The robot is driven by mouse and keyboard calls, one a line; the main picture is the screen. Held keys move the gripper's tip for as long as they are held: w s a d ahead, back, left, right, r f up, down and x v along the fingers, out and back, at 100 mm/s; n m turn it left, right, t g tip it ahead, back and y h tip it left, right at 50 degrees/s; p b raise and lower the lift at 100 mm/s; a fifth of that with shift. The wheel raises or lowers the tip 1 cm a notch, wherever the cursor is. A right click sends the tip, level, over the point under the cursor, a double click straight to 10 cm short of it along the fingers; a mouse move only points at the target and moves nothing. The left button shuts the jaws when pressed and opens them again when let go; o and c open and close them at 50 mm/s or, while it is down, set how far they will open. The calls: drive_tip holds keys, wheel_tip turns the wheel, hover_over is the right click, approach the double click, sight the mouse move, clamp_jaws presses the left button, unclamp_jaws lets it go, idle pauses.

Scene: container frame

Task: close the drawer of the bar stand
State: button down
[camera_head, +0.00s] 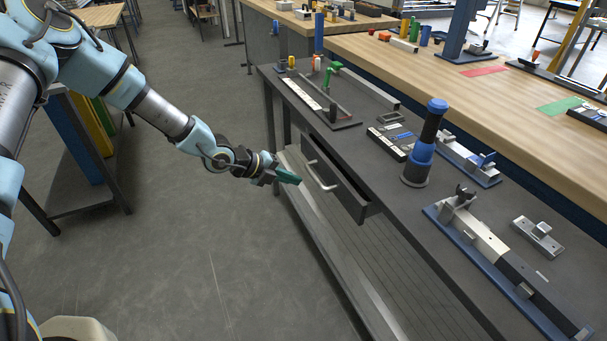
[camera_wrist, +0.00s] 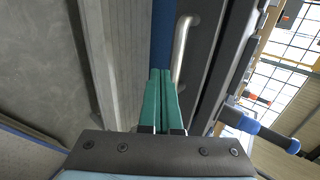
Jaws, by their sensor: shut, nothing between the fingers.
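The bar stand (camera_head: 392,215) is a long dark table along the right. Its dark drawer (camera_head: 338,183) is partly pulled out from the front, with a silver bar handle (camera_head: 321,177) on its face. My gripper (camera_head: 298,180) has green fingers, is shut and empty, and is at the drawer front, just left of the handle. In the wrist view the shut fingertips (camera_wrist: 161,74) lie close beside the silver handle (camera_wrist: 182,50). I cannot tell whether they touch the handle or the drawer face.
A blue and black upright tool (camera_head: 420,150), a vise-like fixture (camera_head: 505,265) and small parts stand on the tabletop. A slatted lower shelf (camera_head: 345,235) runs beneath the drawer. A wooden bench (camera_head: 480,85) is behind.

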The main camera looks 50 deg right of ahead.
sight(327, 175)
drive_tip(key=d, duration=0.1)
drive_tip(key=s+d, duration=0.1)
drive_tip(key=d+p, duration=0.1)
drive_tip(key=shift+s+d+f, duration=0.1)
drive_tip(key=shift+s+f, duration=0.05)
drive_tip(key=shift+f, duration=0.1)
drive_tip(key=d+b, duration=0.1)
drive_tip(key=s+d, duration=0.1)
drive_tip(key=d+b, duration=0.1)
drive_tip(key=shift+s+d+f+b, duration=0.15)
drive_tip(key=shift+s+d+b, duration=0.15)
drive_tip(key=shift+d, duration=0.1)
drive_tip(key=shift+d+r, duration=0.15)
drive_tip(key=shift+r, duration=0.15)
